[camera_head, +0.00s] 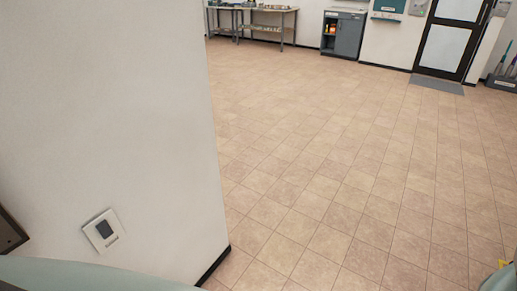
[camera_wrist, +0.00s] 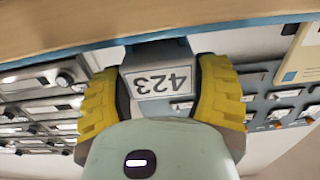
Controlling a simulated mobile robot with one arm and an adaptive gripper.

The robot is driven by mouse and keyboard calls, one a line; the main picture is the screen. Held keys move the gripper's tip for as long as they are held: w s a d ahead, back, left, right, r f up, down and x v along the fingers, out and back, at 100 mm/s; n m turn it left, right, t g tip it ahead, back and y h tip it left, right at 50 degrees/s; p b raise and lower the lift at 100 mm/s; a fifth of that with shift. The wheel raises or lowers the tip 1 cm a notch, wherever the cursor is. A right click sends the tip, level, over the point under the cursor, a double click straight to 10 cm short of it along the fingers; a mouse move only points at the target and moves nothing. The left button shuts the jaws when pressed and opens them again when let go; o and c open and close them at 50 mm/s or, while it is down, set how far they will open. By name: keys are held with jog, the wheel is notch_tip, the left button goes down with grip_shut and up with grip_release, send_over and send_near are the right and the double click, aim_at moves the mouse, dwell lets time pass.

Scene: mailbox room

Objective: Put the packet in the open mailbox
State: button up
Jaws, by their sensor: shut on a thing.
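My gripper (camera_wrist: 160,85) fills the lower middle of the wrist view, with a yellow finger on each side. Its fingers are closed on a grey-blue piece (camera_wrist: 157,53) that bears a white label reading 423, upside down in the picture. I cannot tell whether this piece is the packet or part of a mailbox. Rows of grey mailbox fronts (camera_wrist: 35,112) show behind at the left. Blue-grey fronts (camera_wrist: 262,103) with white labels show at the right. The open mailbox cannot be clearly made out. Neither packet nor mailboxes can be recognised in the head view.
In the wrist view, a wide tan surface (camera_wrist: 110,25) with a blue edge crosses the top, close beyond the fingertips. In the head view, a white wall (camera_head: 110,110) blocks the left; the tiled floor (camera_head: 340,160) is clear. A table (camera_head: 265,11) and cabinet (camera_head: 343,34) stand far back.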

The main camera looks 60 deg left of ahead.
jog(key=shift+c, duration=0.6)
jog(key=shift+r, duration=0.2)
jog(key=shift+w+r+p, duration=0.1)
jog(key=shift+r+p, duration=1.3)
jog(key=shift+r, duration=0.45)
jog(key=p+v, duration=0.2)
jog(key=v, duration=0.6)
jog(key=shift+p, duration=0.3)
